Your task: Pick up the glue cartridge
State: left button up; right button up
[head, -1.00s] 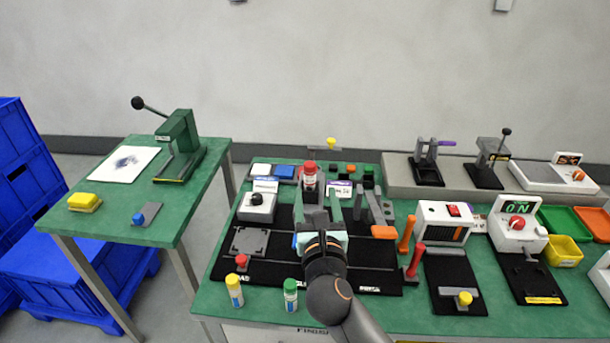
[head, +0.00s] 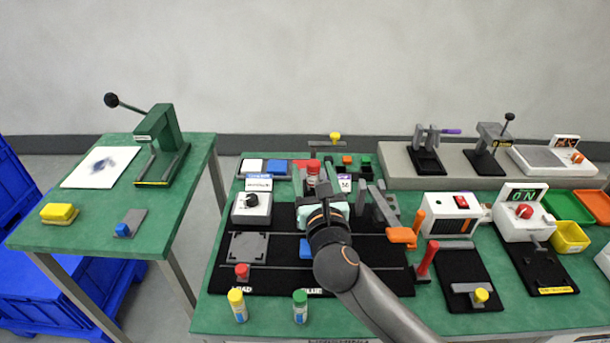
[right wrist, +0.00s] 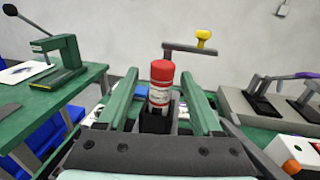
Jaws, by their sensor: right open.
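The glue cartridge appears to be the upright white-labelled cylinder with a red cap; it shows in the right wrist view (right wrist: 161,88) and, partly hidden by my gripper, in the head view (head: 313,171). Its foot stands in a black holder (right wrist: 156,120). My right gripper (head: 322,192) is open, its green fingers pointing to the back of the table. In the right wrist view my right gripper (right wrist: 162,92) has one finger on each side of the cartridge, with gaps visible. My left gripper is not in view.
A yellow-capped bottle (head: 237,305) and a green-capped bottle (head: 300,306) stand at the front edge. A white box with a black knob (head: 251,208) is left of my gripper. Orange and red upright handles (head: 426,258) stand to the right. A yellow-knobbed bar (right wrist: 190,48) rises behind the cartridge.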

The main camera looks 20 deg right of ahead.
jog(key=shift+w+d, duration=0.1)
jog(key=shift+w, duration=0.25)
jog(key=shift+s, duration=0.1)
grip_shut()
dwell(0.4)
